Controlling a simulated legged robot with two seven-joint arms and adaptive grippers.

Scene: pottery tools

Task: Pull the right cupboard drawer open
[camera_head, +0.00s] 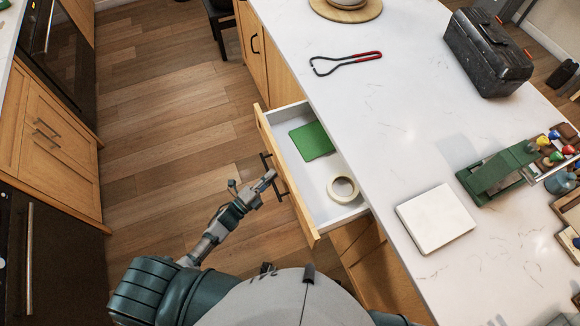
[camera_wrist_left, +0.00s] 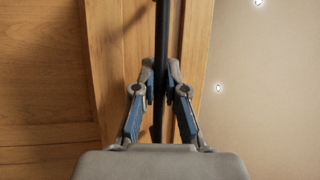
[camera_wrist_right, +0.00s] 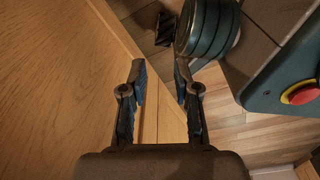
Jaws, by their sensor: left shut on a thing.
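The wooden cupboard drawer (camera_head: 288,185) stands pulled out from under the white counter, its white inside showing. Its dark bar handle (camera_head: 283,192) is on the front panel. My left gripper (camera_head: 270,176) is at this handle. In the left wrist view the fingers of my left gripper (camera_wrist_left: 160,82) are closed around the dark handle bar (camera_wrist_left: 161,45), one on each side. My right gripper (camera_wrist_right: 160,70) shows only in its own wrist view, with its fingers apart and nothing between them, beside a wooden panel (camera_wrist_right: 60,80).
The drawer holds a green pad (camera_head: 312,141) and a tape roll (camera_head: 343,189). On the counter (camera_head: 400,130) are a red-handled tool (camera_head: 345,62), a black toolbox (camera_head: 487,52) and a white slab (camera_head: 435,218). The wooden floor (camera_head: 170,110) left of the drawer is clear.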

